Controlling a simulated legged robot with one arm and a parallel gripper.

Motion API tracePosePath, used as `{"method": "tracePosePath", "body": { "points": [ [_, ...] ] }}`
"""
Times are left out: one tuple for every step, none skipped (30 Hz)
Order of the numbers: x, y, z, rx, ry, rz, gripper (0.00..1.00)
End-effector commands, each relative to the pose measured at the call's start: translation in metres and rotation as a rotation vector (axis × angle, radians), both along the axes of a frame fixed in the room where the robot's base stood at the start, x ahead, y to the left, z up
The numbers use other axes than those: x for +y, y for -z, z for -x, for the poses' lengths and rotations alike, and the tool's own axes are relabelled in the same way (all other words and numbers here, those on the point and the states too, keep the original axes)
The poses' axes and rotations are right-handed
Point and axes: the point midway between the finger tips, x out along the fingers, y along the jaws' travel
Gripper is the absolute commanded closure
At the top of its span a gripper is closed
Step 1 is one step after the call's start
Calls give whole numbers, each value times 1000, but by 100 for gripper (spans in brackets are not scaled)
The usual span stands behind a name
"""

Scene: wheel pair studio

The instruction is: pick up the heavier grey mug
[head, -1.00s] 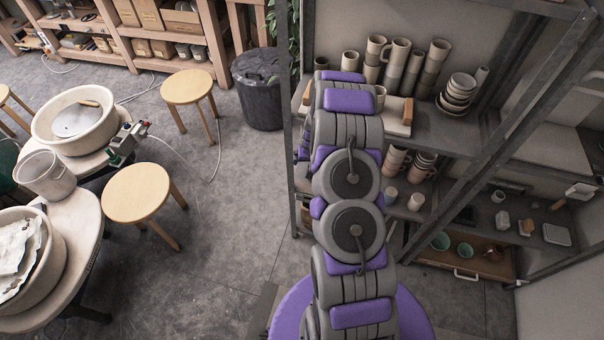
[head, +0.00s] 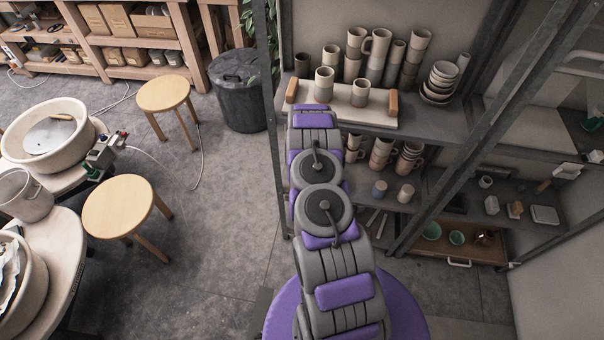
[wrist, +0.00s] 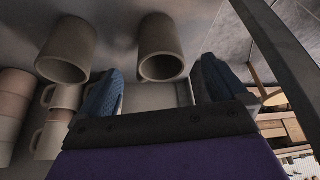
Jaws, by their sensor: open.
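In the wrist view, which appears upside down, two plain grey-brown mugs stand side by side: one (wrist: 162,48) is ahead of the gap between my fingers, the other (wrist: 67,48) is to its left. My gripper (wrist: 158,82) is open and empty, its dark blue fingers spread apart. In the head view two similar grey mugs, a left one (head: 324,85) and a right one (head: 360,93), stand upright on a pale board with wooden ends. I cannot tell whether these are the same pair. Weight does not show. My gripper is hidden behind my arm there.
The pale board (head: 384,122) lies on the upper shelf, with stacked cups (head: 415,58) and bowls (head: 440,82) behind. Steel uprights frame the shelves. Stools (head: 128,207) stand left; floor between is clear.

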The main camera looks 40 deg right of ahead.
Motion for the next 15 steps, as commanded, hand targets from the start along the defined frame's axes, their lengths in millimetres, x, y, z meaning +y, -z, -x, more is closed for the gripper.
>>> {"method": "tracePosePath", "body": {
  "points": [
    [-2, 7, -2, -1, 0, 1, 1],
    [-3, 11, -3, 0, -1, 0, 1],
    [-3, 16, -4, 2, -1, -2, 1],
    [-3, 19, -4, 3, -1, -4, 1],
    [-4, 21, -5, 3, -1, -4, 1],
    [-5, 24, -7, 2, 0, -4, 1],
    [-6, 25, -8, 1, 0, -4, 1],
    [-7, 26, -8, 0, 0, -3, 1],
    [-8, 27, -9, -1, 1, -3, 1],
    [-8, 28, -9, -1, 1, -2, 1],
    [-9, 29, -10, -1, 1, -2, 1],
    [-9, 29, -10, -1, 1, -2, 1],
    [-9, 30, -10, -1, 1, -2, 1],
    [-9, 31, -10, -1, 1, -2, 1],
    [-9, 33, -11, 0, 0, -2, 1]
  ]
}}
